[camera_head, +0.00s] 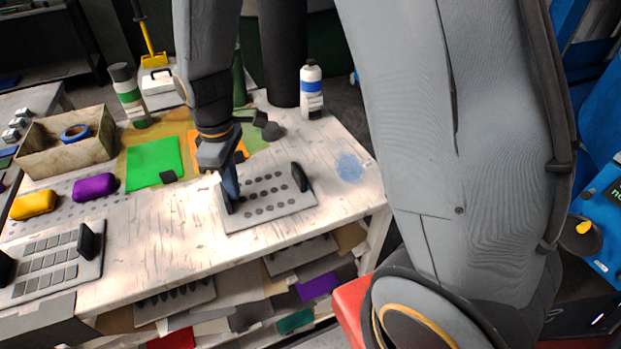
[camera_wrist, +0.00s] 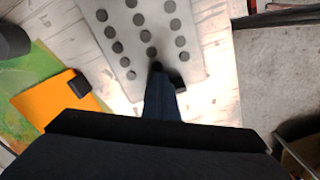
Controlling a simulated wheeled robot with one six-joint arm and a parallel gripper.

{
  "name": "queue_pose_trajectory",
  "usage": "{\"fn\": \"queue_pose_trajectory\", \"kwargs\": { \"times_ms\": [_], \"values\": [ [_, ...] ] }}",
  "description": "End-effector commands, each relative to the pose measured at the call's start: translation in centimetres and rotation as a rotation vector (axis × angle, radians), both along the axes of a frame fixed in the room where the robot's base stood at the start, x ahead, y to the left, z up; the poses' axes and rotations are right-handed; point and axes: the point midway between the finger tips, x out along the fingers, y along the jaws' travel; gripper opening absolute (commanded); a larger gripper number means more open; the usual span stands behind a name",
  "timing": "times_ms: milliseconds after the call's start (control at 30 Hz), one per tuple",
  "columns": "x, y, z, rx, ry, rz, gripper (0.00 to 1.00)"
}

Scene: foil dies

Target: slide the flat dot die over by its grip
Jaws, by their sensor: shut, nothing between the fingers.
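The flat dot die (camera_head: 285,207) is a pale grey plate with rows of dark round dots, lying on the worn white bench. A black upright grip (camera_head: 299,177) stands at its right end. My gripper (camera_head: 231,192) points down at the die's left end, over or beside the other grip there, which it partly hides. In the wrist view the die (camera_wrist: 130,45) is at top centre, and my fingers (camera_wrist: 158,75) are together at its near edge. A dark piece of the near grip (camera_wrist: 178,82) shows just right of them. I cannot tell whether they touch it.
A die with square marks (camera_head: 55,268) lies at front left. Behind are a green sheet (camera_head: 154,163), an orange sheet (camera_head: 193,145), a purple block (camera_head: 94,187), a yellow block (camera_head: 33,204) and a wooden box (camera_head: 65,150). A bottle (camera_head: 311,90) stands behind. Bench right of the die is clear.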

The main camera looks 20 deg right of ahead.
Motion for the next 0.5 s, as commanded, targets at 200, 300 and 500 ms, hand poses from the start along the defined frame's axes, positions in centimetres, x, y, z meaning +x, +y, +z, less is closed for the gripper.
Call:
{"fn": "queue_pose_trajectory", "kwargs": {
  "times_ms": [200,300,500],
  "values": [
    [0.0,1.0,0.0,0.000,0.000,0.001,0.00],
    [0.0,1.5,0.0,0.000,0.000,0.001,0.00],
    [0.0,2.4,0.0,0.000,0.000,0.001,0.00]
  ]
}}
